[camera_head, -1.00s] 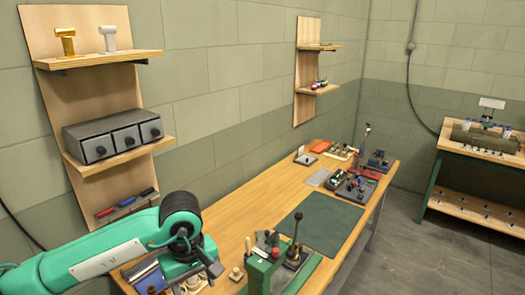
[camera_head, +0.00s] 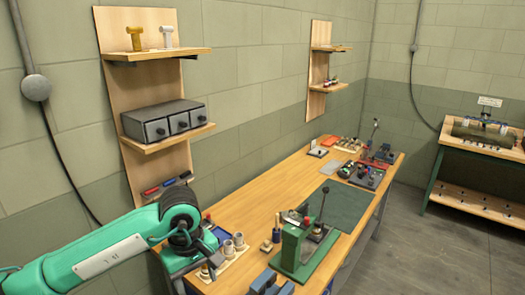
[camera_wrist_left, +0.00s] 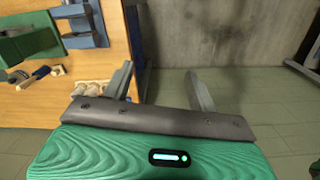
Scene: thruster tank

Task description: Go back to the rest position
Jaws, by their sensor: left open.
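My left arm comes in from the left in the head view, green with a black joint. Its gripper is mostly hidden there behind the forearm and wrist. In the left wrist view my left gripper (camera_wrist_left: 160,88) shows two grey fingers spread apart with nothing between them. Its fingers are over the floor beside the workbench edge. The wooden workbench (camera_head: 262,190) runs along the wall in the head view. My right gripper does not show.
A green lever press (camera_head: 292,248) stands on the near bench. White cylindrical parts (camera_head: 228,250) stand close to my left wrist. A dark green mat (camera_head: 342,205) lies beyond the press. Wall shelves (camera_head: 160,145) hold a grey drawer unit (camera_head: 165,122). The floor (camera_head: 430,255) at right is clear.

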